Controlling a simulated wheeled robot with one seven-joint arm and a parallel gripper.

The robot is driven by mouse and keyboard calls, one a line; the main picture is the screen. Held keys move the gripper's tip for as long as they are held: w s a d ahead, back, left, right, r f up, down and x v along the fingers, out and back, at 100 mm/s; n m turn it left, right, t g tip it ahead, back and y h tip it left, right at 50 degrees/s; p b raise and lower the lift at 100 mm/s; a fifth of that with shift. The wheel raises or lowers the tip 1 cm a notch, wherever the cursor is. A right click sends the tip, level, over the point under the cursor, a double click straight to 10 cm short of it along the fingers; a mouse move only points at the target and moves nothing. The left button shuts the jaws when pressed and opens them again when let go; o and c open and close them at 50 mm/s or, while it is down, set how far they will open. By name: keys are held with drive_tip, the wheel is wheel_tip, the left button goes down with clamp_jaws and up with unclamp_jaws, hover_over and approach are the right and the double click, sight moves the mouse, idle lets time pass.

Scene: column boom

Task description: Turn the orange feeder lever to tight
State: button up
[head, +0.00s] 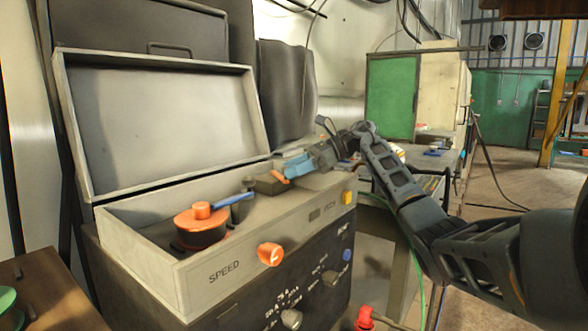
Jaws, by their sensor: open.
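A small orange lever (280,177) sticks up at a slant from a dark block (268,186) on the deck of the grey machine (300,218). I take it for the feeder lever; no tight marking is readable beside it. My gripper (289,169) reaches in from the right with its blue fingers at the lever's right side, very close to it. It is open. Whether the fingers touch the lever or stand around it cannot be told from here.
An orange-topped round part (201,224) with a blue arm (236,198) stands on the deck's left. The front carries an orange SPEED knob (270,254) and a yellow button (347,197). The raised lid (160,125) stands behind. Open floor lies at right.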

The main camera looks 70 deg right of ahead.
drive_tip(key=v, duration=0.7)
drive_tip(key=shift+s+d, duration=0.15)
drive_tip(key=shift+s, duration=0.15)
drive_tip(key=shift+r, duration=0.15)
drive_tip(key=shift+c, duration=0.4)
